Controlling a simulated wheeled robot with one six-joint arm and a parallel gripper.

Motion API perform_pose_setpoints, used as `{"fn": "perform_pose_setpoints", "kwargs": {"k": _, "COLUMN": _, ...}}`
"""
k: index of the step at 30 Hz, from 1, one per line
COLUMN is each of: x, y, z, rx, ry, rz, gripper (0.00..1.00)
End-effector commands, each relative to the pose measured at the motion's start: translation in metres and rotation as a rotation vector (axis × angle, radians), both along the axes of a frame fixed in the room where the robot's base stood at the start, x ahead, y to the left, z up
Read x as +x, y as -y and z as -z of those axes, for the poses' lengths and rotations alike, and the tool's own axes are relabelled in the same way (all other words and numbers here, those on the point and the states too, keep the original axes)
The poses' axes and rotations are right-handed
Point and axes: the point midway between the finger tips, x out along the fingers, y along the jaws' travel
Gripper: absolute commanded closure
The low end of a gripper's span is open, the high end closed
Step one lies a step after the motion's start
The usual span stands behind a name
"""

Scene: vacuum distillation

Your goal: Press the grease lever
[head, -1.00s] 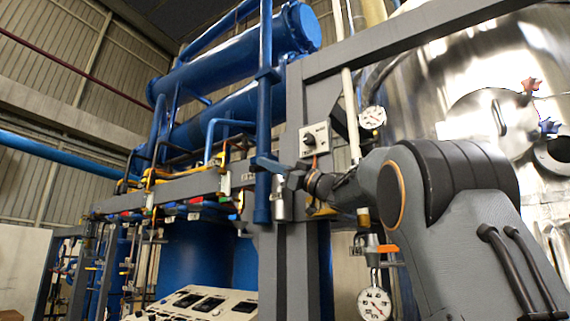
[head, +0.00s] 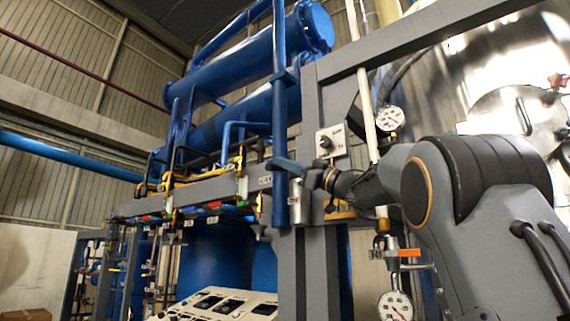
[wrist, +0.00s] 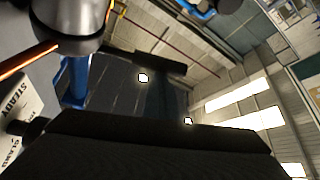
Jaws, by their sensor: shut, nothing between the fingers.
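A blue-grey bar that looks like the grease lever (head: 286,164) sticks out to the left across the blue upright pipe in the head view. A small silver cylinder (head: 298,207) hangs just below it on the grey post. My gripper (head: 312,179) is small and dark at the end of my arm, shut and empty, close to the right end of the bar. I cannot tell whether it touches the bar. In the wrist view a metal cylinder (wrist: 78,22) shows at the top left; the lever is not clearly seen there, and dark shapes fill the lower part.
The grey post (head: 302,275) and blue upright pipe (head: 280,100) stand close to my gripper. A knob box (head: 331,143) is just above it. Pressure gauges (head: 390,118) and a steel vessel (head: 470,80) are to the right. A control panel (head: 220,304) is below left.

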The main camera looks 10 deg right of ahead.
Motion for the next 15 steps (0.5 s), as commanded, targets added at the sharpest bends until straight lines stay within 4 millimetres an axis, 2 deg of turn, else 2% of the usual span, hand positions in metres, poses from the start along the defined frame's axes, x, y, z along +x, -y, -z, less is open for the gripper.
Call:
{"fn": "perform_pose_setpoints", "kwargs": {"k": 1, "x": -0.003, "y": -0.002, "z": -0.008, "rx": 0.0, "ry": 0.001, "rz": -0.001, "gripper": 1.0}}
{"fn": "perform_pose_setpoints", "kwargs": {"k": 5, "x": -0.007, "y": -0.003, "z": -0.02, "rx": 0.0, "ry": 0.004, "rz": -0.002, "gripper": 1.0}}
{"fn": "perform_pose_setpoints", "kwargs": {"k": 7, "x": -0.013, "y": 0.007, "z": -0.008, "rx": 0.0, "ry": 0.005, "rz": 0.001, "gripper": 1.0}}
{"fn": "perform_pose_setpoints", "kwargs": {"k": 15, "x": -0.04, "y": 0.04, "z": 0.015, "rx": 0.0, "ry": 0.007, "rz": 0.003, "gripper": 1.0}}
